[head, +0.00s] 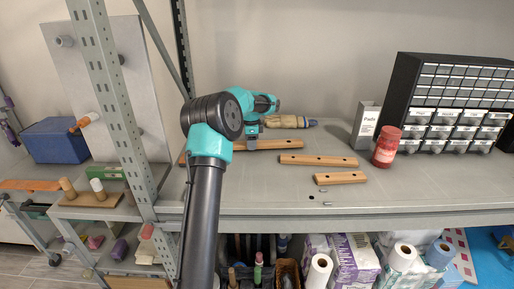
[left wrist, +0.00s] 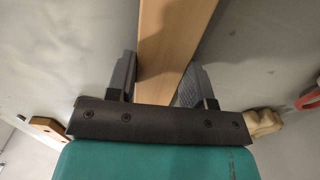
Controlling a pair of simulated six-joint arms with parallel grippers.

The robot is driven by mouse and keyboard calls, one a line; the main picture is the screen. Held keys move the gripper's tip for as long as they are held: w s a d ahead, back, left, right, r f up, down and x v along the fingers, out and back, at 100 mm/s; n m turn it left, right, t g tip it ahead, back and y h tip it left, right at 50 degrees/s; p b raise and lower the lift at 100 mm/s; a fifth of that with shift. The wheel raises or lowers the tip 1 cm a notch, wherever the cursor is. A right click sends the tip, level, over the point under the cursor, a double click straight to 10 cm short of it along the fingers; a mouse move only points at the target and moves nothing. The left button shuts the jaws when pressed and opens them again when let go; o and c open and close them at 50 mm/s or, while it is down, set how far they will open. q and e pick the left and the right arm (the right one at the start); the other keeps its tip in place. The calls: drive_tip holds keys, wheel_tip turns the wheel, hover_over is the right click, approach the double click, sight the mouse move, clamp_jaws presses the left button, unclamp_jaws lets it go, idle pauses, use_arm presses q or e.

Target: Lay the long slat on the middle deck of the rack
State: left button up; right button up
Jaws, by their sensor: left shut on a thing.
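The long slat (head: 280,145) is light wood and lies low over the grey worktop at its back left, partly hidden behind my left arm. My left gripper (head: 256,131) is shut on it. In the left wrist view the slat (left wrist: 168,40) runs between the two fingers of the gripper (left wrist: 160,82), its far end out of frame. I cannot tell whether the slat touches the worktop. A grey metal frame with several levels stands at the left, and its mid-height deck (head: 128,212) carries a wooden block with two pegs. My right gripper is not in view.
Two shorter drilled slats (head: 318,160) (head: 340,178) lie on the worktop (head: 420,188). A Pads box (head: 366,125), a red jar (head: 385,148) and a drawer cabinet (head: 450,100) stand at the right. A perforated post (head: 105,90) rises between worktop and left side. A blue box (head: 55,141) sits far left.

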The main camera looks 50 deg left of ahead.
use_arm(q)
drive_tip(key=shift+r, duration=2.6)
